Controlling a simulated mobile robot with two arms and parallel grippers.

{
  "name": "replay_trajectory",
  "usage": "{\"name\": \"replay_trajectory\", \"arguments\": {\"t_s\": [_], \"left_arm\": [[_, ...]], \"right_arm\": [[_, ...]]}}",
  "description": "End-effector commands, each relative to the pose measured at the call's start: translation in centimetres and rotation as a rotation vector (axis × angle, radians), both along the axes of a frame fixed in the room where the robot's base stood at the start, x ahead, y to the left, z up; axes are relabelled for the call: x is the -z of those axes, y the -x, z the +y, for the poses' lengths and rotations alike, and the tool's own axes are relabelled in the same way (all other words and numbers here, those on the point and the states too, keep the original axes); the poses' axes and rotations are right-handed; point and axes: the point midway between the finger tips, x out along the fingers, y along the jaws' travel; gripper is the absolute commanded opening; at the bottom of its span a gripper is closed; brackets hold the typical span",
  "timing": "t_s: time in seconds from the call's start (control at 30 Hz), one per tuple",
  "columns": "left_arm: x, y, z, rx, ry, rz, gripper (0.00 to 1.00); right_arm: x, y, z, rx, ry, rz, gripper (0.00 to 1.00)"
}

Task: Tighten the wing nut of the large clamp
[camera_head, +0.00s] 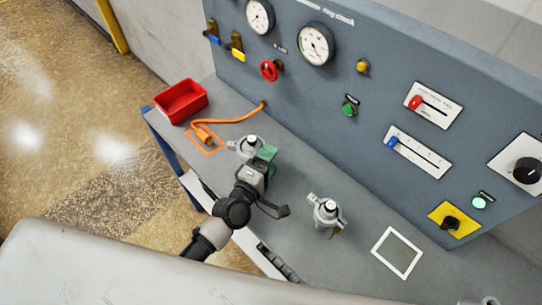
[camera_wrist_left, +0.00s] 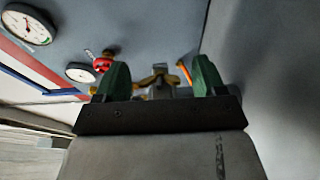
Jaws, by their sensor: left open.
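Two grey metal clamp fittings stand on the grey bench. One clamp (camera_head: 247,147) is at the back, partly hidden by my left gripper (camera_head: 266,155). The other clamp (camera_head: 326,212) stands nearer and to the right, with a brass-coloured part at its base. I cannot tell for sure which is the large one. My left gripper is open, its green fingers beside the back clamp. In the left wrist view the two green fingers (camera_wrist_left: 161,76) are apart, and a brass-and-grey fitting (camera_wrist_left: 158,84) shows beyond the gap between them. My right gripper does not show.
A red bin (camera_head: 181,101) stands at the bench's far left end. An orange hose (camera_head: 232,119) lies near an orange outline. A blue-grey panel (camera_head: 330,100) with gauges, valves and sliders rises behind. The bench is clear around a white square outline (camera_head: 398,252).

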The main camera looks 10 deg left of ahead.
Motion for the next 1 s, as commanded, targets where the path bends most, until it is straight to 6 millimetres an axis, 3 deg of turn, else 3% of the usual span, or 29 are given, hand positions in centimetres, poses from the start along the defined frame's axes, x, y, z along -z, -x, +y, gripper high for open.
{"name": "replay_trajectory", "arguments": {"t_s": [0.2, 0.43, 0.6, 1.0], "left_arm": [[0.3, 4.4, 1.5, 0.001, -0.002, 0.003, 0.7], [0.2, 7.8, 2.8, -0.001, -0.002, 0.0, 0.7], [0.0, 8.7, 3.2, -0.001, -0.002, -0.001, 0.7], [0.0, 8.8, 3.2, -0.001, -0.001, -0.001, 0.7]], "right_arm": [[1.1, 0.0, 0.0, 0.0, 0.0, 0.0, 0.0], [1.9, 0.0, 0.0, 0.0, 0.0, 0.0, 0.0], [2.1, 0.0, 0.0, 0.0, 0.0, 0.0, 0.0], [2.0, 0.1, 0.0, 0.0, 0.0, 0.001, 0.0]]}}
